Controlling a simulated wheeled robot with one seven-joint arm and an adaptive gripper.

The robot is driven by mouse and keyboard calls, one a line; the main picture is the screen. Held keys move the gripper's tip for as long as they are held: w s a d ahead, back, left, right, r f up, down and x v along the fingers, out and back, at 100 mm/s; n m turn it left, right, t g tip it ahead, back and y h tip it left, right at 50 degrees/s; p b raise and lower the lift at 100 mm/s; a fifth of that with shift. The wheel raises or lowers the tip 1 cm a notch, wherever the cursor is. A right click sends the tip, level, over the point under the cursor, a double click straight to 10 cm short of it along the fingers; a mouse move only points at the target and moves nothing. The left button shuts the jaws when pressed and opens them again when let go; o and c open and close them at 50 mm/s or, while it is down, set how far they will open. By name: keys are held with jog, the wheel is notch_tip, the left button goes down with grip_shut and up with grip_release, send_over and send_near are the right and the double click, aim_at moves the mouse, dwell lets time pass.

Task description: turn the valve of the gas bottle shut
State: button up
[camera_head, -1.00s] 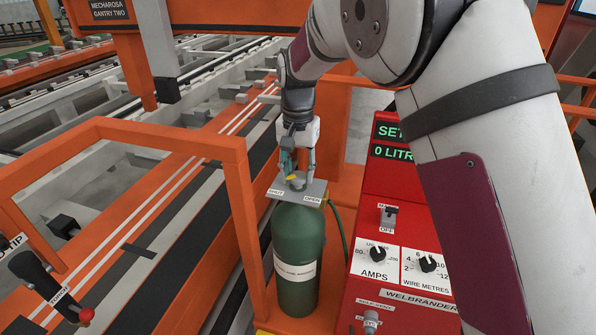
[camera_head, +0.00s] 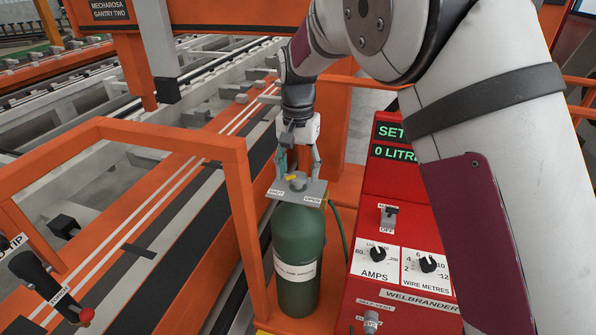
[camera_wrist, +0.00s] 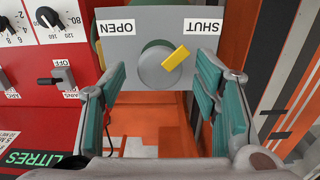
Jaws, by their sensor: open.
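The green gas bottle (camera_head: 298,245) stands upright with a grey plate (camera_head: 314,187) on top. The valve is a round grey knob (camera_wrist: 158,71) with a yellow pointer (camera_wrist: 175,57). In the wrist view the pointer is turned to the upper right, toward the SHUT label (camera_wrist: 203,27); the OPEN label (camera_wrist: 117,27) is at the left. My gripper (camera_head: 298,166) is above the plate, pointing down. Its teal-padded fingers are spread wide on either side of the knob, apart from it, and hold nothing. The knob is partly hidden in the head view.
A red welder cabinet (camera_head: 377,222) with dials and switches stands close to the right of the bottle. An orange frame (camera_head: 238,190) rises close to its left. A hose (camera_head: 338,222) runs down beside the bottle.

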aim_at(299, 176)
notch_tip(299, 176, up, 11)
dwell(0.4)
jog(key=shift+r, duration=0.2)
jog(key=s+d+r+n+t+y, duration=0.1)
jog(key=s+d+r, duration=0.3)
jog(key=s+d, duration=0.35)
jog(key=s+d+r+t, duration=0.2)
jog(key=s+d+r, duration=0.35)
jog(key=d, duration=0.35)
jog(key=s+d+f+t, duration=0.1)
jog(key=s+d+f, duration=0.1)
jog(key=s, duration=0.3)
jog(key=s+d+f+n, duration=0.1)
jog(key=s+d+f, duration=0.1)
jog(key=s, duration=0.4)
jog(key=s+d+f+t+h, duration=0.1)
jog(key=s+d+f, duration=0.1)
jog(key=s+d, duration=0.2)
jog(key=shift+s+f+t+b, duration=0.25)
jog(key=shift+s+t+b, duration=0.05)
jog(key=shift+s, duration=0.6)
